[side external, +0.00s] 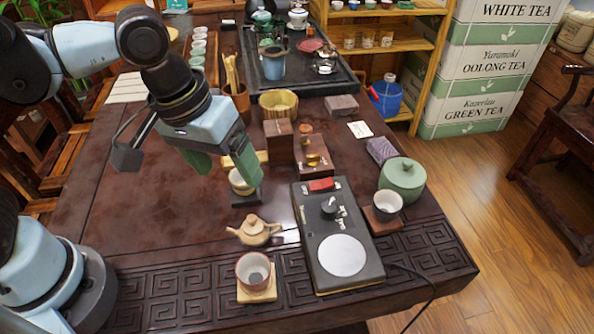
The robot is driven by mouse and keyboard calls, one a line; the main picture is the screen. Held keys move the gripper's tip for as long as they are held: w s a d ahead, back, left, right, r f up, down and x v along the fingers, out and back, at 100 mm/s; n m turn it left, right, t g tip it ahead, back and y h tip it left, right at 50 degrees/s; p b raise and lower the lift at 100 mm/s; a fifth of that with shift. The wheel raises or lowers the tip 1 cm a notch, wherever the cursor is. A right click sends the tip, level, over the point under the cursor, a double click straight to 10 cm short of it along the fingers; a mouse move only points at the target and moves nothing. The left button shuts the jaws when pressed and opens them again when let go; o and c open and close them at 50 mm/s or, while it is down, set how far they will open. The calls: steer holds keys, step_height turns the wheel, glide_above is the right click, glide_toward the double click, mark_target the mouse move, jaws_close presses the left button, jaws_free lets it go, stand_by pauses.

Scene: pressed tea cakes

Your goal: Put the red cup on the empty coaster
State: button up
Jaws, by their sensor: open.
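The red cup (253,271), reddish outside with a pale inside, stands upright on a light wooden coaster (258,297) near the table's front edge. A pale yellowish cup (237,183) stands on a dark coaster (244,200), partly hidden by my gripper. A white and grey cup (388,204) stands on a brown coaster (384,224) at the right. My gripper (230,178), with green fingers, is open beside or over the yellowish cup, apart from the red cup; whether it touches the yellowish cup cannot be told. I cannot make out a bare coaster.
A small clay teapot (254,230) stands just behind the red cup. A black appliance with a white disc (342,256) is to its right. A green lidded pot (402,178) and wooden blocks (313,156) stand farther back. The table's left part (105,220) is clear.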

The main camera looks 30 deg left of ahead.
steer(key=w+a+m+t, duration=0.1)
steer(key=a+t, duration=0.1)
steer(key=a, duration=0.5)
steer(key=w+a+m+t+y, duration=0.1)
steer(key=w+a+t, duration=0.1)
steer(key=a, duration=0.5)
steer(key=shift+a+f+t, duration=0.3)
steer(key=shift+f+t, duration=0.05)
steer(key=shift+t, duration=0.05)
